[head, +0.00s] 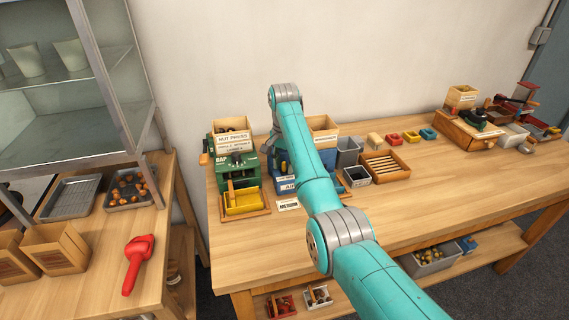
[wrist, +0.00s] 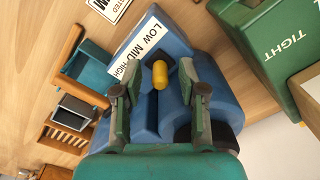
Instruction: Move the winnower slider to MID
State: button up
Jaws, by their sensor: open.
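The blue winnower (wrist: 215,75) fills the middle of the wrist view, with a white LOW MID HIGH label (wrist: 138,50) on its sloped face. The yellow slider knob (wrist: 160,75) stands up beside the label. It looks roughly abreast of MID, but the angle leaves its exact setting unclear. My gripper (wrist: 161,80) is open, one finger on each side of the knob, with visible gaps. In the head view the blue winnower (head: 286,186) is mostly hidden behind my arm, and my gripper is hidden there.
The green nut press (head: 237,172) stands close left of the winnower; its TIGHT side (wrist: 288,50) shows in the wrist view. A yellow tray (head: 245,201) sits before it. A dark bin (head: 357,176) and slatted wooden tray (head: 385,165) are to the right. Bare tabletop (head: 430,195) lies further right.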

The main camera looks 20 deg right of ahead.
grip_shut()
jog(key=shift+d, duration=0.6)
grip_release()
jog(key=shift+a, duration=0.15)
